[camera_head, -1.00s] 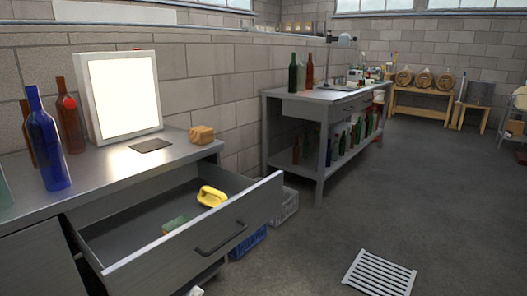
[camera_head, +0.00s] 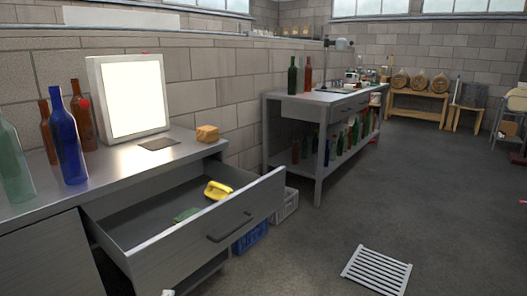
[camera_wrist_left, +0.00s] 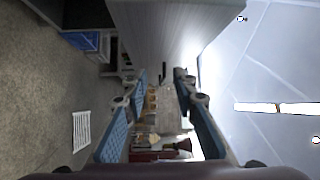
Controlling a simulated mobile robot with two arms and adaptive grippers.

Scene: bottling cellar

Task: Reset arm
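The task names no object. An open drawer (camera_head: 165,215) of the near grey workbench (camera_head: 45,215) holds a yellow-handled thing (camera_head: 217,190) and a small green block (camera_head: 186,214). In the left wrist view my left gripper (camera_wrist_left: 165,95) has its two blue-padded fingers spread apart, with nothing held between them. Its view is turned on its side. My right gripper is in neither view.
On the near bench stand a blue bottle (camera_head: 68,140), a green bottle (camera_head: 14,165), brown bottles, a lit panel (camera_head: 133,95) and a wooden block (camera_head: 207,133). A second bench (camera_head: 310,100) stands behind. A floor grate (camera_head: 377,271) lies on otherwise open floor at right.

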